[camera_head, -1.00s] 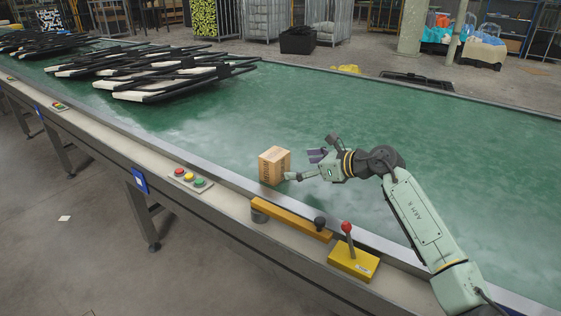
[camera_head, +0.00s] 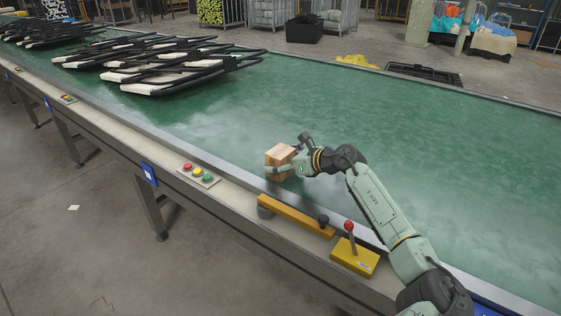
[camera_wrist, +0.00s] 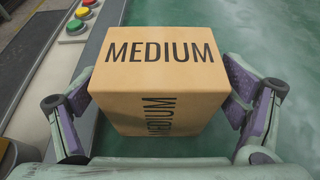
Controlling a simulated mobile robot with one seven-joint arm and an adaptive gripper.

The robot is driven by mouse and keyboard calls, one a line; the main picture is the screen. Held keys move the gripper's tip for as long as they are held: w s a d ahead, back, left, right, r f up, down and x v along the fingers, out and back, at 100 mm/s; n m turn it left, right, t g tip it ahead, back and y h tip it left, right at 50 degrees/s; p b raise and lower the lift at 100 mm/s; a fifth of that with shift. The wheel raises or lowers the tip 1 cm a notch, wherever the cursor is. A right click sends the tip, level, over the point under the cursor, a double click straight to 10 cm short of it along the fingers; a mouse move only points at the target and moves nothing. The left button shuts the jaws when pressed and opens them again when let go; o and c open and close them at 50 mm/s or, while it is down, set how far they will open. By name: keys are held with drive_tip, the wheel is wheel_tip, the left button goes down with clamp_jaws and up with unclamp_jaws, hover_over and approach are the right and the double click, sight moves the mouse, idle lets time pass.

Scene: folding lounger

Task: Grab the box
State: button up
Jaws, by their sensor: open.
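The box (camera_head: 279,156) is a tan cardboard cube on the green conveyor belt, near its front edge. In the wrist view the box (camera_wrist: 160,75) shows the word MEDIUM on its top and on its near side. My gripper (camera_head: 282,163) is at the box, reaching from the right. In the wrist view my gripper (camera_wrist: 158,115) is open, with one finger on each side of the box. The left finger is very close to the box's left side and the right finger is close to its right side; I cannot tell whether either touches.
The conveyor belt (camera_head: 420,140) is clear to the right. Folded loungers (camera_head: 170,65) lie on it at the back left. On the front rail are a button panel (camera_head: 198,175), a yellow bar (camera_head: 297,215) and a yellow lever box (camera_head: 355,257) with a red knob.

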drive_tip(key=shift+c, duration=0.4)
drive_tip(key=c, duration=1.2)
drive_tip(key=shift+c, duration=0.4)
drive_tip(key=shift+r, duration=0.15)
